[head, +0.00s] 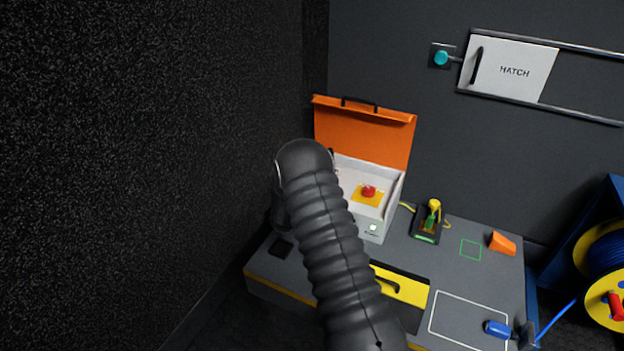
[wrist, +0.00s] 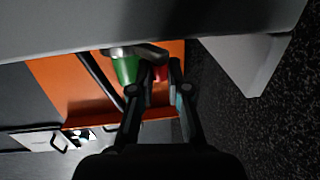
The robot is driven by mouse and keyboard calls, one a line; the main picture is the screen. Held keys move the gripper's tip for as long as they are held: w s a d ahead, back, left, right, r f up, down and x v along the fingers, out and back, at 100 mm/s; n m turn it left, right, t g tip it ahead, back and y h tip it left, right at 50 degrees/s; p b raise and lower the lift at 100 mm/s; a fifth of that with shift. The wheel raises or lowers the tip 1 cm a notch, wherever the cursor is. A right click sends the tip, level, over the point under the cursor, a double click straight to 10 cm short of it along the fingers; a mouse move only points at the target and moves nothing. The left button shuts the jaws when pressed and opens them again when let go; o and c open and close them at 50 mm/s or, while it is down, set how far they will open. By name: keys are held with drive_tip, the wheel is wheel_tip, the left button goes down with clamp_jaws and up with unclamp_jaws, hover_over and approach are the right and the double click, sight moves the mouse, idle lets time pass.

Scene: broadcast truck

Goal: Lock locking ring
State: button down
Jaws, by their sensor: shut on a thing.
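In the wrist view my gripper (wrist: 161,66) has its two dark fingers close together on a small part, likely the locking ring; the fingers hide most of it. A red piece (wrist: 160,74) shows between the fingertips. Just left of them is a green tapered piece (wrist: 126,70) under a grey metallic collar (wrist: 128,51). I cannot tell which way the ring is turned. In the head view my ribbed dark arm hides the gripper and the ring, left of the open orange-lidded case (head: 372,226).
The orange lid (head: 365,135) stands upright. A red button (head: 368,191) sits inside the case. A grey bench (head: 468,278) bears a yellow-green device (head: 430,222), an orange wedge (head: 502,243) and a blue connector (head: 497,329). A dark speckled wall (head: 150,150) is close on the left.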

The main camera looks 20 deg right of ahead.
drive_tip(key=shift+w, duration=0.15)
idle(0.4)
drive_tip(key=c, duration=1.1)
unclamp_jaws()
drive_tip(key=shift+c, duration=0.2)
drive_tip(key=v, duration=1.2)
drive_tip(key=shift+a, duration=0.15)
drive_tip(key=shift+w+r, duration=0.15)
